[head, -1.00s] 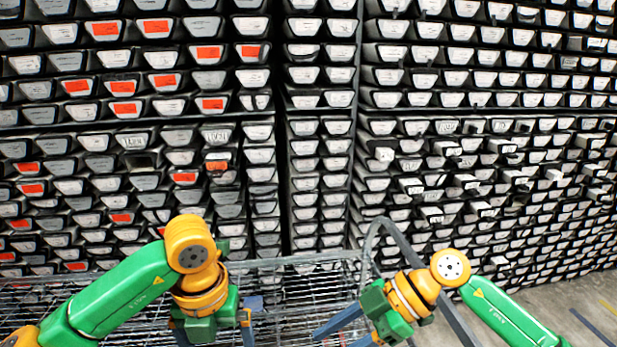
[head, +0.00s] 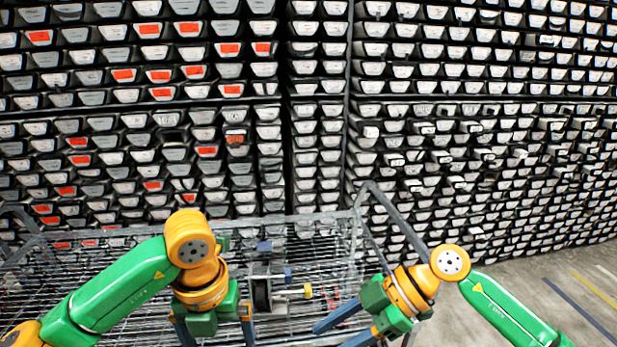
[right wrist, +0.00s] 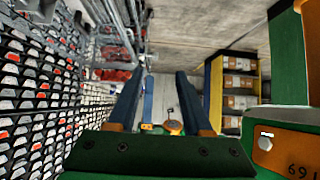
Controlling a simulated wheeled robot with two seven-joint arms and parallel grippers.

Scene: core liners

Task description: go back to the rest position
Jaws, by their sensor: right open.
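My left gripper (head: 215,332) is at the lower left in the head view, pointing down over the wire cart, with its two blue fingers apart and nothing seen between them. My right gripper (head: 332,335) is at the lower right, pointing to the left near the cart's right end. In the right wrist view my right gripper (right wrist: 158,92) shows two dark fingers wide apart, with nothing held between them.
A wire cart (head: 130,262) stands in front of me, with a dark and yellow item (head: 262,292) in it. A tall wall of stacked core liners (head: 450,130) with white and red labels stands behind. Bare floor (head: 560,290) lies to the right. Yellow-framed shelving (right wrist: 238,85) shows in the right wrist view.

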